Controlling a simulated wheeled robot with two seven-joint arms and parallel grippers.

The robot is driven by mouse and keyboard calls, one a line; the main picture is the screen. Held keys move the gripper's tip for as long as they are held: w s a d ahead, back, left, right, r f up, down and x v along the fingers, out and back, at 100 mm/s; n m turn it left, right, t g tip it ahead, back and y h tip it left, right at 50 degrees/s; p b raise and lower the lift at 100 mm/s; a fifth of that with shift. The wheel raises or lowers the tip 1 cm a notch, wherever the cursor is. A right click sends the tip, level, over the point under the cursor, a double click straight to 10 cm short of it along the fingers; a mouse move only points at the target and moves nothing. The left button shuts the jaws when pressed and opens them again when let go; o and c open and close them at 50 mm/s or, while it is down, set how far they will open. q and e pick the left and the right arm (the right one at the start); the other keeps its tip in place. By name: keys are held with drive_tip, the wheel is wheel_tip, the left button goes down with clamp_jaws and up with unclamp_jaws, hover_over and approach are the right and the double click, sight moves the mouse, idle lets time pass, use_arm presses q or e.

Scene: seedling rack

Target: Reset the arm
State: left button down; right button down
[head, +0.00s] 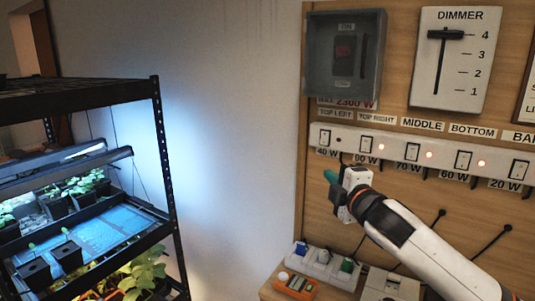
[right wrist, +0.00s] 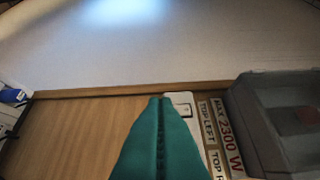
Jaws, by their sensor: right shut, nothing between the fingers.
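My right gripper (head: 332,178) is in front of the wooden switch board (head: 395,200), just below the left end of the white switch strip (head: 385,143). Its green fingers point left in the head view and are shut with nothing between them. In the right wrist view the shut green fingers (right wrist: 160,140) reach up towards the board's edge, beside the strip's end. I cannot tell whether they touch the board. My left gripper is not in view.
A grey switch box (head: 344,60) and a dimmer panel (head: 448,60) hang above the strip. Below stand a socket block (head: 322,262) and an orange meter (head: 297,287). A black rack (head: 165,170) with seedlings is at left. Bare wall (head: 235,130) lies between.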

drive_tip(key=s+a+f+m+g, duration=0.1)
drive_tip(key=s+f+m+g, duration=0.2)
drive_tip(key=f, duration=0.5)
drive_tip(key=s+a+f+m+g+h, duration=0.1)
drive_tip(key=s+a+f+m, duration=0.1)
drive_tip(key=s+f, duration=0.5)
drive_tip(key=s+a+f+m+g, duration=0.1)
drive_tip(key=s+f+m+g, duration=0.15)
drive_tip(key=f, duration=0.55)
drive_tip(key=s+d+f+m+g+h, duration=0.1)
drive_tip(key=s+d+f+m+g, duration=0.25)
drive_tip(key=s, duration=0.55)
drive_tip(key=s+d+f+m+g+h, duration=0.15)
drive_tip(key=s+f+m, duration=0.25)
drive_tip(key=s+f, duration=0.45)
drive_tip(key=s+d+f+m+g, duration=0.1)
drive_tip(key=s+f+m+g, duration=0.2)
drive_tip(key=s, duration=0.8)
wheel_tip(320, 180, down, 30)
drive_tip(key=s+b, duration=0.2)
drive_tip(key=s+d+f+g+b, duration=0.1)
drive_tip(key=s+d+f+g, duration=0.1)
drive_tip(key=s+f, duration=1.3)
drive_tip(key=shift+s+d+f+b, duration=0.35)
drive_tip(key=shift+d+f, duration=0.1)
drive_tip(key=shift+f, duration=0.2)
